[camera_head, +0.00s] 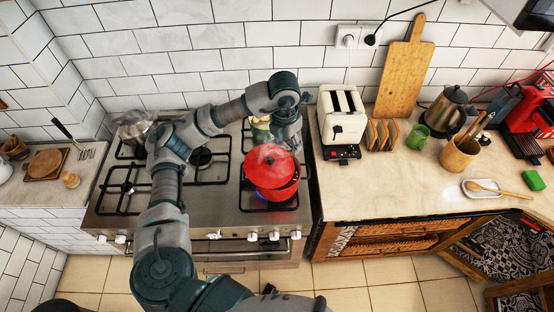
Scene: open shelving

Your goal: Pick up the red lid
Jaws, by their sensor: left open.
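A red pot (272,188) stands on the front right burner of the stove. Its red lid (268,162) is on top, blurred by steam. My left arm comes in from the bottom left and arches over the stove. My left gripper (289,143) points down just behind and to the right of the lid, open and holding nothing that I can see. Its fingertips are small and dark, and I cannot tell whether they touch the lid. My right gripper is not in view.
A metal pot (134,128) sits on the back left burner, and a greenish jar-like item (261,128) stands behind the red pot. A white toaster (342,115) and toast rack (382,134) stand on the right counter. The counter's front middle is clear.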

